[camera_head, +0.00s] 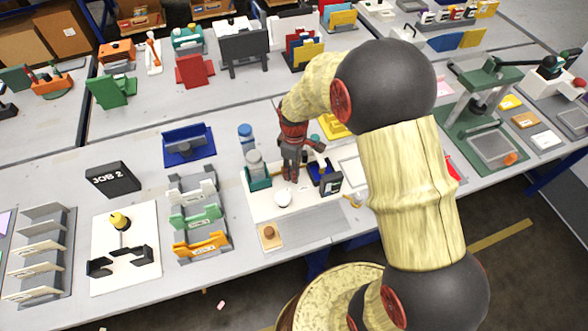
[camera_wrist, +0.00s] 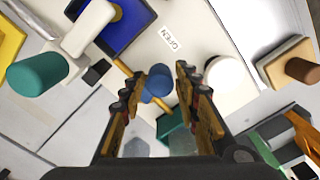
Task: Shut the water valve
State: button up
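I take the water valve to be the orange-yellow lever (camera_wrist: 164,124) with a blue round knob (camera_wrist: 158,80), beside a label reading OPEN (camera_wrist: 170,39) on a white board, in the wrist view. My gripper (camera_wrist: 162,78) is open, its fingers pointing down at the board. The blue knob appears between the fingertips; I cannot tell whether either finger touches it.
A white ball-shaped knob (camera_head: 283,197) and a wooden block with a brown peg (camera_head: 268,235) are at the board's front. A teal holder with a grey cylinder (camera_head: 255,165) stands left of my gripper, a dark blue box (camera_head: 327,178) close right. Bare grey table lies front right.

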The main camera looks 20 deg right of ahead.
grip_shut()
dwell(0.4)
jog(key=shift+s+a+r+m+p, duration=0.1)
jog(key=shift+a+m+p, duration=0.15)
jog(key=shift+m+p, duration=0.3)
jog(key=shift+a+m+p, duration=0.25)
jog(key=shift+m+p, duration=0.05)
jog(key=shift+m, duration=0.45)
jog(key=m, duration=0.2)
jog(key=a+m+p, duration=0.1)
jog(key=shift+a+m+p, duration=0.15)
jog(key=shift+m+p, duration=0.15)
jog(key=shift+m, duration=0.1)
jog(key=m, duration=0.1)
jog(key=a+m+p, duration=0.1)
jog(key=m, duration=0.1)
jog(key=shift+w+a, duration=0.1)
jog(key=shift+w, duration=0.25)
jog(key=shift+w+a+m+p, duration=0.2)
jog(key=shift+m, duration=0.55)
jog(key=shift+w+a+m+p, duration=0.15)
jog(key=shift+m+p, duration=0.05)
jog(key=shift+m, duration=0.55)
